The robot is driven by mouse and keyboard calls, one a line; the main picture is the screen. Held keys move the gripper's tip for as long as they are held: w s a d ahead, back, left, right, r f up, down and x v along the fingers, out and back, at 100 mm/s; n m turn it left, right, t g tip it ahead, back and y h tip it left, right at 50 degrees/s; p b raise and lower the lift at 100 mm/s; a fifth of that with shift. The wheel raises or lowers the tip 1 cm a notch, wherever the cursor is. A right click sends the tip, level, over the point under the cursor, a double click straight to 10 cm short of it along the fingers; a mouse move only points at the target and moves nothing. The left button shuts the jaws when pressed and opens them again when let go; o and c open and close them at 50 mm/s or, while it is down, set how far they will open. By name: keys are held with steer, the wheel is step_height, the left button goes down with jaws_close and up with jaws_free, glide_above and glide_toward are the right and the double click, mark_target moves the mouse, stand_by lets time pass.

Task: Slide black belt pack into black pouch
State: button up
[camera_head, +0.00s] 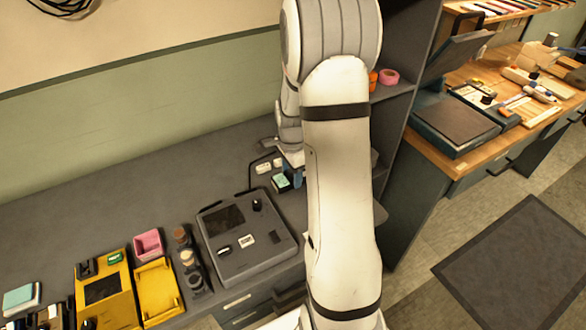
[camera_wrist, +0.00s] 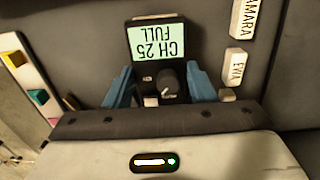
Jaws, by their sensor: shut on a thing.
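The black belt pack (camera_wrist: 148,78) has a pale green screen (camera_wrist: 156,40) reading "CH 25 FULL" and a round knob. In the wrist view my gripper (camera_wrist: 162,88) has its blue fingers closed on the pack's two sides. In the head view the pack (camera_head: 281,183) shows at my gripper (camera_head: 291,178), over the far right part of the grey counter; I cannot tell whether it touches the counter. I cannot make out the black pouch in either view.
White name tags, "EVA" (camera_wrist: 236,66) and "AMARA" (camera_wrist: 243,16), lie beside the pack. A grey console (camera_head: 245,240), a yellow unit (camera_head: 105,290) and a pink box (camera_head: 148,244) stand on the grey counter (camera_head: 130,190). Dark shelving (camera_head: 395,120) stands close on the right.

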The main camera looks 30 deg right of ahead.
steer(key=shift+f, duration=0.4)
steer(key=o, duration=1.2)
steer(key=shift+c, duration=0.2)
step_height(320, 180, up, 8)
steer(key=shift+f, duration=0.25)
steer(key=shift+s+a+r, duration=0.1)
steer(key=shift+a+r, duration=0.05)
steer(key=shift+r, duration=0.2)
steer(key=s+a+r+n+t, duration=0.1)
steer(key=s+a+r+n, duration=0.4)
steer(key=s+n, duration=0.3)
steer(key=s+a+r+n+t, duration=0.1)
steer(key=s+a+r+n, duration=0.4)
steer(key=s+a+n, duration=0.3)
steer(key=s+n, duration=0.1)
steer(key=s, duration=0.2)
steer(key=shift+a+n+t, duration=0.25)
steer(key=shift+n+t, duration=0.05)
